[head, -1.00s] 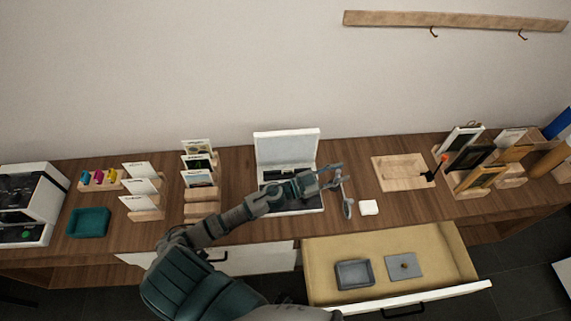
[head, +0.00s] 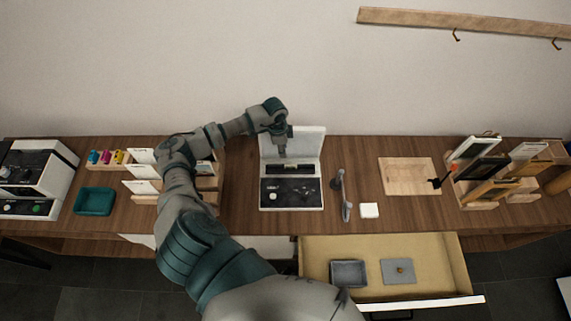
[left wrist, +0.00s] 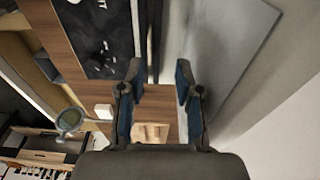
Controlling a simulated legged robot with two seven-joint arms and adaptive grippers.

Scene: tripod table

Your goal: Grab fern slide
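My left gripper (head: 282,152) points down in front of the raised white lid (head: 310,143) of a box-like device with a black panel (head: 300,192). A slot-like recess (head: 283,169) lies just below the fingertips. In the left wrist view the left gripper (left wrist: 160,95) is open, with nothing visible between its fingers. The lid (left wrist: 228,50) is to their right and the panel (left wrist: 95,30) to their left. I cannot pick out a fern slide. White cards (head: 140,187) stand in wooden racks at the left, partly hidden by my arm. My right gripper is out of view.
A grey stand (head: 342,190) and a white block (head: 369,210) are right of the device. A wooden tray (head: 405,175) and racks of frames (head: 490,170) are farther right. An open drawer (head: 440,255) juts out in front. A teal tray (head: 95,201) sits at left.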

